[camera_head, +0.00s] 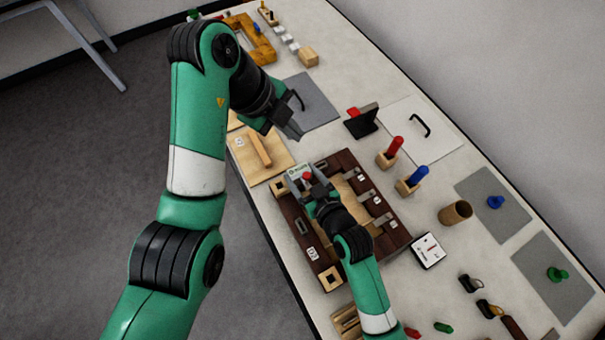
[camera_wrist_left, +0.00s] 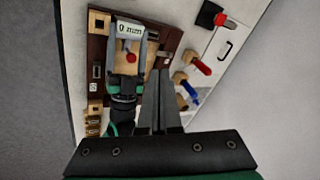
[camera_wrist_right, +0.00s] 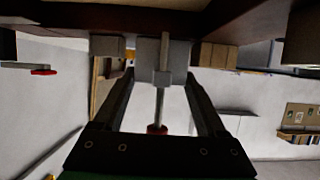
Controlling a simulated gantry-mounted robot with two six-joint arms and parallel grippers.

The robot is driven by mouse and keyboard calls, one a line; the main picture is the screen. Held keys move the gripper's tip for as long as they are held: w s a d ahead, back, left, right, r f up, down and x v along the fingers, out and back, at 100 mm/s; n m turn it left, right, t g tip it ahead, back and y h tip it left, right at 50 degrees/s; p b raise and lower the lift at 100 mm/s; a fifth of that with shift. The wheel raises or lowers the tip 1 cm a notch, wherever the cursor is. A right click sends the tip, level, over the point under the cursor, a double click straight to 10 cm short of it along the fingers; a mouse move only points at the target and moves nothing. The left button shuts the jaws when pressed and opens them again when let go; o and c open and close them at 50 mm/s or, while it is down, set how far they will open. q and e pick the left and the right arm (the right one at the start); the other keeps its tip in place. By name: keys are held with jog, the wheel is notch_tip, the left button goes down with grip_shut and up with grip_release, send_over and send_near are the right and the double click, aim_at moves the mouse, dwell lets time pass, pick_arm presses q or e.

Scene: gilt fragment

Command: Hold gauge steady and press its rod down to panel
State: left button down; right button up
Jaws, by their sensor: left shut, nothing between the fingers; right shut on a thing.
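The gauge is a grey block (camera_wrist_right: 177,58) with a thin metal rod (camera_wrist_right: 161,105) and a red knob (camera_wrist_right: 156,129) in the right wrist view. The red knob also shows in the head view (camera_head: 307,176) and left wrist view (camera_wrist_left: 131,57). My right gripper (camera_head: 305,182) is shut on the gauge at the dark wooden panel (camera_head: 343,160). A display beside it reads "0 mm" (camera_wrist_left: 130,30) in the left wrist view. My left gripper (camera_head: 293,133) is shut and empty, raised above the table, up-left of the gauge. Whether the rod touches the panel is unclear.
Red (camera_head: 396,146) and blue (camera_head: 418,175) handled pieces stand in wooden blocks right of the panel. A black stand (camera_head: 361,122), a brown cup (camera_head: 455,212) and a white meter (camera_head: 428,251) are nearby. A grey mat (camera_head: 312,100) lies behind the left gripper.

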pick_arm(q)
jog(key=n, duration=0.6)
jog(key=n+t+h, duration=0.1)
jog(key=n, duration=0.6)
send_over(306, 175)
jog(key=f, duration=0.5)
jog(key=shift+s+a+f, duration=0.2)
jog(key=shift+f, duration=2.4)
jog(key=shift+f, duration=1.5)
jog(key=shift+r, duration=0.1)
